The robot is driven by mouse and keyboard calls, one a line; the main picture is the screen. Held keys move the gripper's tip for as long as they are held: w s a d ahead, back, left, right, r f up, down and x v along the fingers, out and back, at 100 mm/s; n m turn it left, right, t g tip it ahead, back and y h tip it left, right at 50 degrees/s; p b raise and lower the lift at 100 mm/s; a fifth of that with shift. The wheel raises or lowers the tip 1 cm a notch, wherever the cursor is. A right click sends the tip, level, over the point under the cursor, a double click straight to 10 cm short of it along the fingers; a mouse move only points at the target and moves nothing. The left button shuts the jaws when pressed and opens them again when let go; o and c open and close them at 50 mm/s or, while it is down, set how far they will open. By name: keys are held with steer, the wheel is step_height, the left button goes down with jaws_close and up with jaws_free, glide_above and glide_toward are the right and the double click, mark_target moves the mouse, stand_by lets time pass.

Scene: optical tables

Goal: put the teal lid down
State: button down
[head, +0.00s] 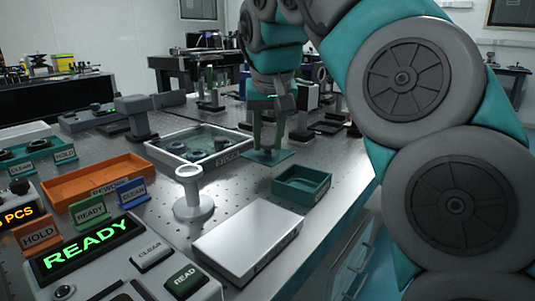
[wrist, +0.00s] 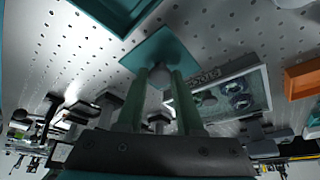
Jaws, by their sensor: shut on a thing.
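My gripper (head: 267,140) points down and is shut on the lid's knob. In the wrist view the lid (wrist: 152,47) shows beyond the fingertips of my gripper (wrist: 160,78), with the knob between them. The teal box (wrist: 128,10) is at the top edge there, apart from the lid.
A grey glass-bottomed tray (head: 165,151) with round parts stands left of the lid. An orange tray (head: 100,186), a white stand (head: 193,205) and a white flat box (head: 250,238) are nearer. Bare perforated table (head: 245,188) lies between the stand and teal box.

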mark_target(268, 145)
steer(key=shift+w+d+f+b, duration=0.15)
steer(key=shift+f+b, duration=0.2)
steer(key=shift+f, duration=0.9)
steer(key=shift+a+f, duration=0.2)
steer(key=shift+f, duration=0.35)
steer(key=shift+d+p, duration=0.15)
steer(key=shift+p, duration=0.3)
steer(key=c, duration=0.5)
jaws_free()
steer(key=shift+f, duration=0.15)
steer(key=shift+c, duration=0.2)
steer(key=shift+b, duration=0.5)
steer(key=shift+r, duration=0.2)
steer(key=p+v, duration=0.1)
steer(key=v, duration=0.3)
steer(key=p+v, duration=0.1)
steer(key=v, duration=0.4)
steer(key=shift+r, duration=0.25)
steer(key=shift+p+v, duration=1)
steer(key=shift+v, duration=0.2)
